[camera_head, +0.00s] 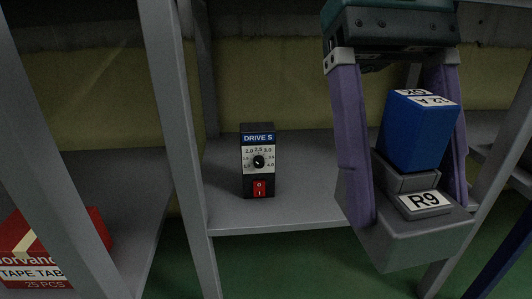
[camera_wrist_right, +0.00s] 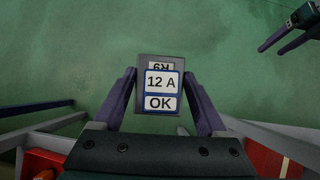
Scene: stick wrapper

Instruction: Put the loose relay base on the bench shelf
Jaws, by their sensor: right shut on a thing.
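The relay base (camera_head: 405,240) is a grey block with an R9 label, and a blue relay (camera_head: 418,130) is seated in it. My right gripper (camera_head: 405,205) is shut on the base, with a purple finger on either side. In the right wrist view the base (camera_wrist_right: 145,100) shows between the fingers, under the relay's "12 A" and "OK" labels (camera_wrist_right: 161,91). The grey shelf (camera_head: 285,212) lies behind the held base, which hides part of its right side. My left gripper (camera_wrist_right: 280,40) shows small at the top right of the wrist view, fingers apart and empty.
A black drive box (camera_head: 258,160) marked DRIVE S stands on the shelf, left of the held base. Grey posts (camera_head: 180,150) and (camera_head: 505,170) flank the bay. A red tape box (camera_head: 40,262) is at lower left. Shelf surface between drive and gripper is clear.

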